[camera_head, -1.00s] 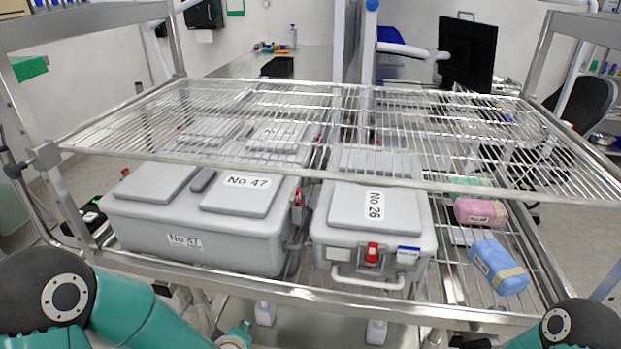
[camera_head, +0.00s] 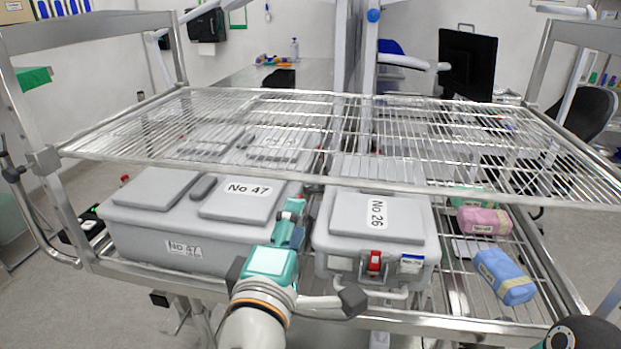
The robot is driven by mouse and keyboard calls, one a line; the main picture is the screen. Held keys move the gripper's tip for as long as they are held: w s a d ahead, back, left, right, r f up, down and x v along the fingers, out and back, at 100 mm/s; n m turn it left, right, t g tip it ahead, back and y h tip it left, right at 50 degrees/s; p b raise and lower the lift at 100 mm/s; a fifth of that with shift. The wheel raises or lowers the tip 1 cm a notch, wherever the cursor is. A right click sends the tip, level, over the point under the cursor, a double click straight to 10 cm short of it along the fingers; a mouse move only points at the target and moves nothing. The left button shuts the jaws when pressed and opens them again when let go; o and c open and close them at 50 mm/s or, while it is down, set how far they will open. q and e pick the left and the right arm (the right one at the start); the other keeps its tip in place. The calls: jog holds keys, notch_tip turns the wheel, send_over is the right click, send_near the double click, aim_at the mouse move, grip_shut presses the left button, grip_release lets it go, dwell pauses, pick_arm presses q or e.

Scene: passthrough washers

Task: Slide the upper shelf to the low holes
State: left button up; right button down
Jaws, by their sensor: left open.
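The upper shelf (camera_head: 340,183) is a wire rack with a metal rim, level above the boxes and spanning between the cart's side posts. Its left front corner meets a grey clamp-like fitting (camera_head: 45,160) on the left post. My left gripper (camera_head: 292,213) is teal and open, reaching up from the bottom centre. Its tips are just below the shelf's front rim, between the two grey boxes, and nothing shows in it. Whether it touches the shelf or a box is unclear. The low holes cannot be made out. My right gripper is out of view.
On the lower shelf (camera_head: 450,322) stand grey boxes, No 47 (camera_head: 150,228) and No 26 (camera_head: 338,215). To their right lie a blue pack (camera_head: 505,275), a pink pack (camera_head: 484,221) and a green one (camera_head: 470,198). The upper shelf is bare.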

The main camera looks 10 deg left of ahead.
aim_at(310, 182)
pick_arm(q)
jog(key=w, duration=0.4)
jog(key=w+p, duration=0.1)
jog(key=w, duration=0.3)
jog(key=w+d+p, duration=0.1)
jog(key=w, duration=0.4)
jog(key=shift+f, duration=0.1)
grip_shut()
